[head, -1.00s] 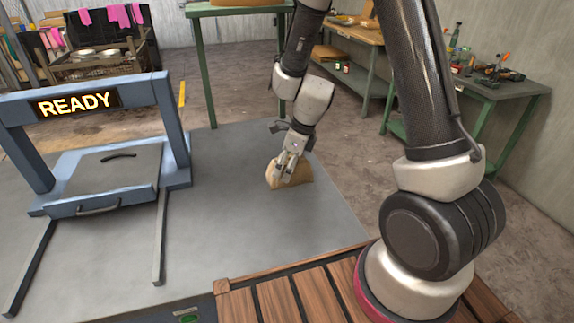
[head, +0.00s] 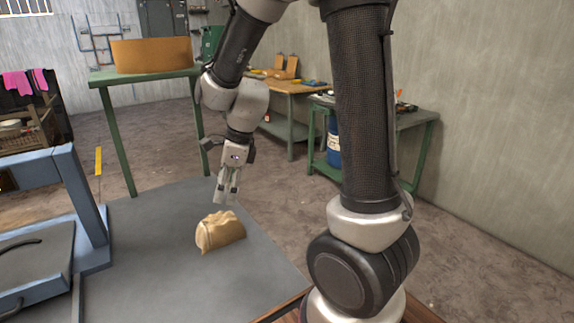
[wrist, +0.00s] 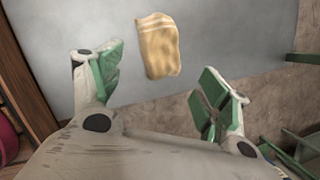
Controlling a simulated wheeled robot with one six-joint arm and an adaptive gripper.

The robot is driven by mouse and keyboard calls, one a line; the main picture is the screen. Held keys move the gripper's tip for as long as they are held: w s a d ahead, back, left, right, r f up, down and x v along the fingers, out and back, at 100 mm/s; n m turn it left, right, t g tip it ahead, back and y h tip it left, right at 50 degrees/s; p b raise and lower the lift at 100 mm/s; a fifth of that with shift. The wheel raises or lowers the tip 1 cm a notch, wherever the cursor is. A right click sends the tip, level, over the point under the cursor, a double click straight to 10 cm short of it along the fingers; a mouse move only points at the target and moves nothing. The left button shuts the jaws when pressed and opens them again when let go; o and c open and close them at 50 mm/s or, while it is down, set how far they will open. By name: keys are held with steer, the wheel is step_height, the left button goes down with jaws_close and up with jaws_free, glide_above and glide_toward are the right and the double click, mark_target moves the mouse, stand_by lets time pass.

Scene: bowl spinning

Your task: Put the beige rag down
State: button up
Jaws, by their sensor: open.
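The beige rag (head: 221,231) lies bunched up on the grey table top (head: 150,260), near its far right edge. It also shows in the wrist view (wrist: 158,46), ahead of the fingers and apart from them. My gripper (head: 227,198) hangs above the rag, pointing down, with a small gap to it. In the wrist view my gripper (wrist: 160,88) has its two green-padded fingers spread wide, with nothing between them.
A blue frame (head: 75,190) with a grey lidded box (head: 35,270) stands on the table at the left. Workbenches (head: 290,90) stand along the wall. The table between frame and rag is clear.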

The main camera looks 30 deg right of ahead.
steer(key=s+d+r+n+t+h, duration=0.1)
steer(key=s+d+r+n, duration=0.5)
steer(key=s+n, duration=0.4)
steer(key=s+d+r+n+t+h, duration=0.1)
steer(key=s+d+r+n, duration=0.5)
steer(key=s+n, duration=0.4)
steer(key=r+n, duration=0.1)
steer(key=n, duration=0.2)
steer(key=shift+r+h, duration=0.4)
